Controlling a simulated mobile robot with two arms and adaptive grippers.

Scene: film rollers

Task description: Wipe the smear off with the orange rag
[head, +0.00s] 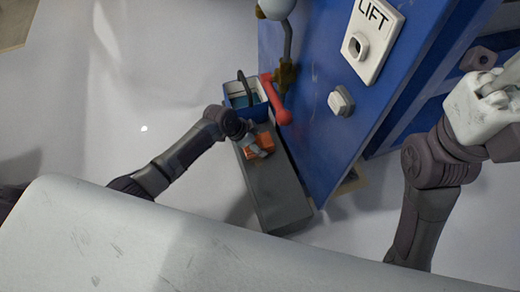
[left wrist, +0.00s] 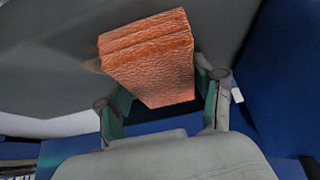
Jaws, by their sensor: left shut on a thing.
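The orange rag (head: 264,143) is a folded block between the fingers of my left gripper (head: 250,143), over the top of a dark grey bench. In the left wrist view the rag (left wrist: 150,60) fills the space between the two fingers (left wrist: 163,95), and its far end is close to the grey surface. Whether it touches that surface I cannot tell. A small yellow-brown patch (left wrist: 93,66) shows on the grey surface just left of the rag; it may be the smear, partly hidden by the rag. My right gripper (head: 492,98) is at the upper right, its fingers unclear.
The grey bench (head: 280,200) stands against a blue cabinet (head: 310,130) with a white LIFT plate (head: 373,35). A blue bin (head: 234,88) and a red handle (head: 276,100) are close beyond my left gripper. The pale floor (head: 100,120) at left is clear.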

